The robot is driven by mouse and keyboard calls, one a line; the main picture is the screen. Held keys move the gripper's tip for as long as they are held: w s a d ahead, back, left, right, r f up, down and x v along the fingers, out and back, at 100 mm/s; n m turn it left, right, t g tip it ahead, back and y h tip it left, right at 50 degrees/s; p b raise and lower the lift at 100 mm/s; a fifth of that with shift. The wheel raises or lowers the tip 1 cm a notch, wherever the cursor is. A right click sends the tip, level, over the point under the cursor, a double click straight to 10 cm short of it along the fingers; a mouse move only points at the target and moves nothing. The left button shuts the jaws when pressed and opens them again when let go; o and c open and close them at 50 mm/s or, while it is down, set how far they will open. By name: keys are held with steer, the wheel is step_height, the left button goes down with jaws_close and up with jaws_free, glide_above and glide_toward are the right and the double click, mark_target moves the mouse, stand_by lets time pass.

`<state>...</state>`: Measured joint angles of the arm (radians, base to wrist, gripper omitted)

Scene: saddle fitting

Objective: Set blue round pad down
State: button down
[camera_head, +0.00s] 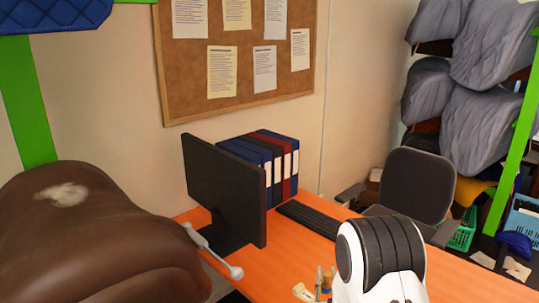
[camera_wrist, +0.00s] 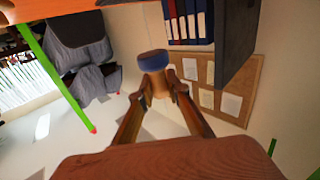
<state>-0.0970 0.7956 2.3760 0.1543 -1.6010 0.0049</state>
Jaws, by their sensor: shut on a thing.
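The blue round pad (camera_wrist: 153,59) shows in the wrist view as a blue cap on a pale wooden body. My gripper (camera_wrist: 160,92) is shut on that wooden body, with one brown finger on each side. The pad stays out in front of the fingertips, and no surface is seen touching it. In the head view, my white and black arm fills the lower right, and I cannot make out the pad or the fingertips there.
An orange desk (camera_head: 273,262) holds a monitor (camera_head: 222,190), binders (camera_head: 275,165) and a keyboard (camera_head: 318,220). Small tools (camera_head: 303,292) lie beside my arm. A brown saddle (camera_head: 100,240) fills the lower left. A chair (camera_head: 415,190) stands behind the desk.

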mark_target(326, 275)
steer(key=r, duration=0.1)
steer(key=r+y, duration=0.1)
steer(key=r+n, duration=0.1)
steer(key=shift+s+a+r+y, duration=0.3)
steer(key=shift+r, duration=0.1)
steer(key=shift+d+r, duration=0.35)
steer(key=shift+r, duration=0.25)
steer(key=shift+d+r, duration=0.35)
steer(key=shift+r, duration=0.2)
steer(key=shift+d+r, duration=0.3)
steer(key=shift+d, duration=0.15)
